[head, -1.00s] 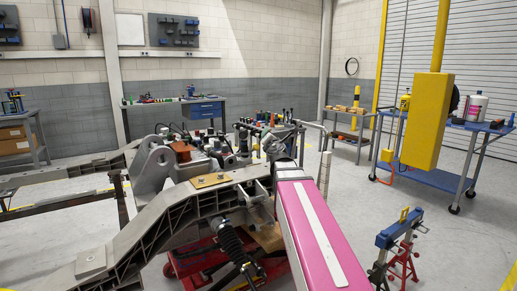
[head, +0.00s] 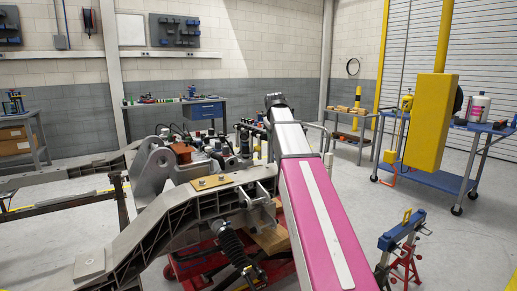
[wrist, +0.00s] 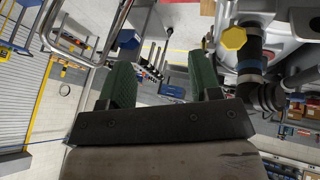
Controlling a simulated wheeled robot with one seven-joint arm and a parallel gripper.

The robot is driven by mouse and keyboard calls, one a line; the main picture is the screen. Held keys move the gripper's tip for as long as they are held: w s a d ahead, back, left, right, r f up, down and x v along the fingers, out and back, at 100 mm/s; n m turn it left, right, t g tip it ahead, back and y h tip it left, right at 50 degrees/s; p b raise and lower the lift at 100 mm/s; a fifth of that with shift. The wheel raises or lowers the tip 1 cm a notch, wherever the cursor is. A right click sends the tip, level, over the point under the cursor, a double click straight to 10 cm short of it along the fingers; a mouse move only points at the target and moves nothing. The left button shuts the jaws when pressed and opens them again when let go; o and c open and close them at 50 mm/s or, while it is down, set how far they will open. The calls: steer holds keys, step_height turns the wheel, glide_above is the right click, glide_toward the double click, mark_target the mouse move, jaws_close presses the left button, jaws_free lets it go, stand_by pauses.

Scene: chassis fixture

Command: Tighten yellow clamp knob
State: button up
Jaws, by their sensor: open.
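The yellow clamp knob (wrist: 234,38) shows in the wrist view at upper right, a faceted yellow head beside a dark, jointed pipe-like part. My gripper (wrist: 162,48) shows its two green ridged fingers spread apart with nothing between them. The knob lies to the right of the right finger, outside the jaws and apart from them. In the head view, my pink and white arm reaches up past the right of the chassis. My fingers cannot be made out there, and I cannot pick out the knob for certain.
The grey chassis frame (head: 140,235) fills the left and middle, with machine parts crowded on it. A curved metal tube (wrist: 72,45) is at left in the wrist view. A blue cart (head: 440,178), yellow post (head: 428,120) and blue-topped stand (head: 400,232) are at right.

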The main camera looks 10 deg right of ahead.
mark_target(258, 148)
steer(key=s+a+r+g+y, duration=0.1)
steer(key=a+r+g+y, duration=0.1)
steer(key=a+y, duration=0.3)
steer(key=shift+h, duration=0.4)
steer(key=x, duration=1)
steer(key=shift+a+f, duration=0.2)
steer(key=shift+a, duration=0.2)
steer(key=c, duration=0.9)
